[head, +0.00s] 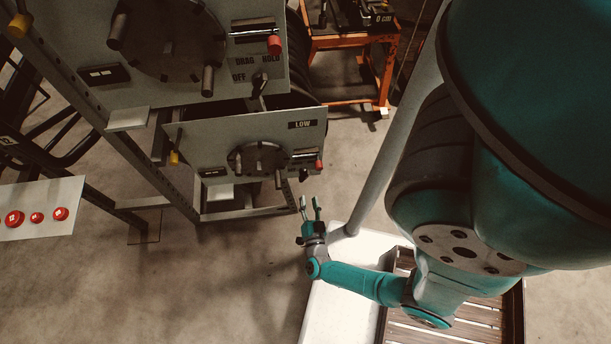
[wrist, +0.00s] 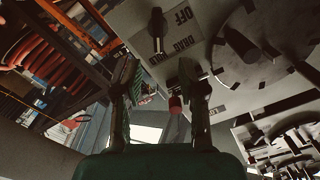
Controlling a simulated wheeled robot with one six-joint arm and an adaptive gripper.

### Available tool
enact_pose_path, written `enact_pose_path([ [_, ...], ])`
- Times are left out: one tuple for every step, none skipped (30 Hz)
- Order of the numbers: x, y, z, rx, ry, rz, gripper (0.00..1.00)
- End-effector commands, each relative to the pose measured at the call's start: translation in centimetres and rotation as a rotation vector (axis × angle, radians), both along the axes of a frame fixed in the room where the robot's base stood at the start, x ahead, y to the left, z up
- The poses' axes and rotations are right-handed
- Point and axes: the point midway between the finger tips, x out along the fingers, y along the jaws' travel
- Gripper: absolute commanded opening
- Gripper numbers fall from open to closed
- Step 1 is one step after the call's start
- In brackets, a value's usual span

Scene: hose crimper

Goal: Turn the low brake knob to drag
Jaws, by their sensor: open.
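The low brake knob (head: 304,174) is a small black knob at the lower right corner of the panel marked LOW (head: 225,135). In the wrist view a black knob (wrist: 157,27) stands on a grey panel, with OFF and DRAG lettering beside it. Its long axis runs roughly up and down in that picture; I cannot tell which mark it points to. My gripper (head: 310,203) is open and empty, just below that corner of the LOW panel. In the wrist view my gripper (wrist: 158,72) has its two fingers apart, and the knob shows beyond them, untouched.
A red-tipped handle (head: 319,164) sticks out near the knob, by a round plate (head: 258,159) with several pegs. A larger panel (head: 223,92) with its own knob (head: 259,84) stands above. An orange stand (head: 345,42) is behind. Floor left of my gripper is clear.

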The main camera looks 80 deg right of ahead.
Motion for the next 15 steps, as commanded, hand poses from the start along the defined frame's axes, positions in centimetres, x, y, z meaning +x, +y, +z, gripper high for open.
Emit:
enact_pose_path([
  [0.0, -0.2, -0.1, 0.0, 0.0, -0.009, 0.41],
  [0.0, -0.3, -0.1, -0.001, 0.0, -0.013, 0.41],
  [0.0, -0.4, -0.2, -0.001, 0.0, -0.014, 0.41],
  [0.0, -0.5, -0.2, 0.0, -0.001, -0.015, 0.41],
  [0.1, -0.5, -0.2, 0.0, -0.001, -0.014, 0.41],
  [0.1, -0.7, -0.1, -0.001, -0.002, -0.015, 0.41],
  [0.2, -0.9, -0.1, -0.001, -0.002, -0.015, 0.41],
  [0.3, -1.0, -0.1, -0.001, -0.002, -0.015, 0.41],
  [0.4, -1.2, -0.1, -0.001, -0.002, -0.015, 0.41],
  [0.5, -1.4, -0.1, -0.001, -0.002, -0.015, 0.41],
  [0.5, -1.6, -0.1, -0.002, -0.003, -0.015, 0.41],
  [0.6, -1.8, -0.1, -0.001, -0.003, -0.014, 0.41],
  [0.7, -2.0, -0.1, -0.001, -0.003, -0.015, 0.41],
  [0.8, -2.2, -0.1, -0.002, -0.002, -0.014, 0.41],
  [0.8, -2.4, -0.1, -0.001, 0.0, -0.014, 0.41],
])
